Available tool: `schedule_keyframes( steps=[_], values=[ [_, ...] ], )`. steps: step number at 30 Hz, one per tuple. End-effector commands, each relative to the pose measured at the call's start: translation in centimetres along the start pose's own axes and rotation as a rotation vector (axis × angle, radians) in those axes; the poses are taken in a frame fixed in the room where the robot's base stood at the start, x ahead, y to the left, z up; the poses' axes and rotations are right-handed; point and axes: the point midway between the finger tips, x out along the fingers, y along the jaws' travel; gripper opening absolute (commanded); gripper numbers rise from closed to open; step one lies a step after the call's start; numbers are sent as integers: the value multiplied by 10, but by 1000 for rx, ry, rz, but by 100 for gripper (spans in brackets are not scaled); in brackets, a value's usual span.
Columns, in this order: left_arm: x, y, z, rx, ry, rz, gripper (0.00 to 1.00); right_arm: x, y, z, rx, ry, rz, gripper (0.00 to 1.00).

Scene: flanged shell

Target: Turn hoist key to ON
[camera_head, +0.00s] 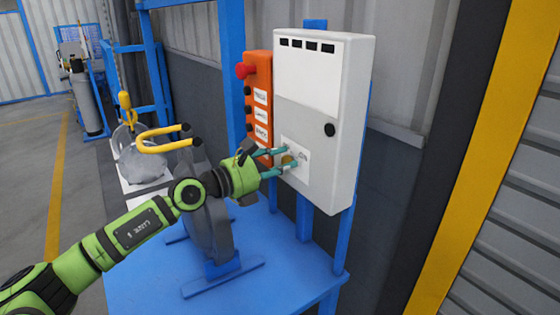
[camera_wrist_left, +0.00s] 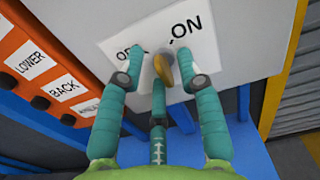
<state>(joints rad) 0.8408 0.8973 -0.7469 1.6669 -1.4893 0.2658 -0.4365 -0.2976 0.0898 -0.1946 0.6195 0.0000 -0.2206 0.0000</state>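The hoist key (camera_wrist_left: 163,66) is a small brass-coloured piece on a white label (camera_wrist_left: 140,42) reading OFF at left, partly hidden, and ON at right. It sits low on the front of the light grey control box (camera_head: 345,75); it also shows in the head view (camera_head: 288,160). My left gripper (camera_wrist_left: 160,78) has its teal fingers spread on either side of the key. The left finger is clearly apart from it; the right fingertip is close, and I cannot tell whether it touches. My right gripper is in neither view.
An orange pendant panel (camera_head: 258,90) with a red button (camera_head: 244,70) is just left of the box. A black round knob (camera_head: 330,130) is on the box. A yellow hook-like bar (camera_head: 160,140) and grey flanged shell (camera_head: 215,215) stand near my left arm. A blue table (camera_head: 300,265) lies below.

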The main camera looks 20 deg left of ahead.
Motion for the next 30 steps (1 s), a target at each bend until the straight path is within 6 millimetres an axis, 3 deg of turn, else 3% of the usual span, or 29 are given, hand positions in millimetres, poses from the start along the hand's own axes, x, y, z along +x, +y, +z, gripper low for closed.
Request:
schedule_keyframes(
  steps=[1,3,4,17,30],
  values=[
    [0,0,0,0,0,0,32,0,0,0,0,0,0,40],
    [0,0,0,0,0,0,4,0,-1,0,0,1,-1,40],
    [0,0,0,0,0,0,0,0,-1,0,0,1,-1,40],
    [0,0,0,39,-1,0,0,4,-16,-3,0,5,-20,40],
    [0,-1,-2,348,-4,0,0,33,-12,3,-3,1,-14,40]
  ],
)
